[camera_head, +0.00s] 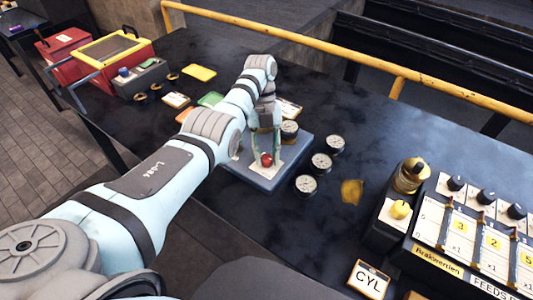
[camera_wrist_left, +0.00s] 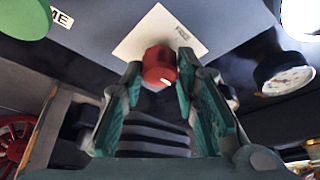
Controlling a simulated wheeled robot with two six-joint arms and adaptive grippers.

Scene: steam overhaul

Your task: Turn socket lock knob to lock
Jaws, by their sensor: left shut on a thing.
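A red knob (camera_head: 267,158) sits on a white plate (camera_wrist_left: 133,44) on the blue-grey block (camera_head: 262,182) on the dark bench. In the left wrist view, the plate carries small lettering that looks like "FREE", beside the red knob (camera_wrist_left: 160,66). My left gripper (camera_head: 265,161) reaches down over the block, with a green finger on each side of the knob. The left wrist view shows the fingertips (camera_wrist_left: 157,77) closed against the knob's sides. The knob's lower part is hidden between the fingers. My right gripper is not in view.
Several round gauges (camera_head: 306,185) stand close to the block's right side. A console with black knobs (camera_head: 489,236) and a brass piece (camera_head: 411,176) are farther right. A yellow rail (camera_head: 330,47) runs behind. Bare bench lies between the gauges and rail.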

